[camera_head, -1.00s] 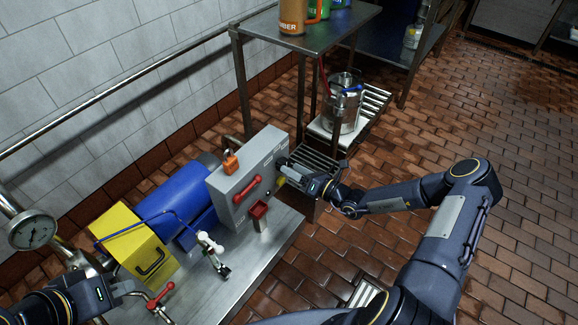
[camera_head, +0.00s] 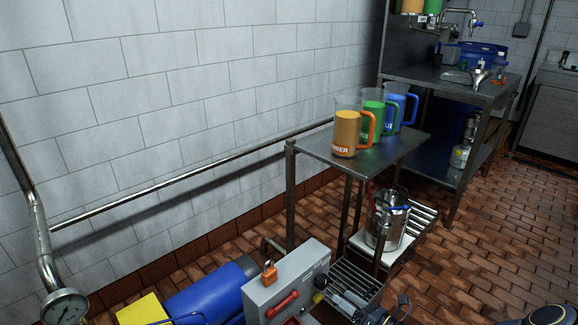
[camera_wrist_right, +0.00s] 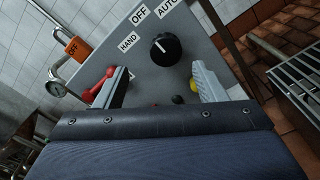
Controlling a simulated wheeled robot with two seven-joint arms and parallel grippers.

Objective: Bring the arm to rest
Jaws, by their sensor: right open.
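My right gripper (camera_wrist_right: 163,88) is open in the wrist view, its two fingers apart in front of the grey control box (camera_wrist_right: 205,60). A black selector knob (camera_wrist_right: 165,48) sits beyond the fingers, under labels reading HAND, OFF and AUTO. No contact between fingers and knob shows. In the head view the right gripper (camera_head: 346,302) is at the lower edge, right of the grey box (camera_head: 262,296); most of its arm is cut off. My left gripper is out of view.
A red handle (camera_head: 283,304) and an orange padlock (camera_head: 269,272) are on the box. A blue cylinder (camera_head: 215,290) lies left of it. A metal shelf (camera_head: 318,148) carries orange, green and blue jugs. A steel pot (camera_head: 386,222) stands below. Brick floor is open at right.

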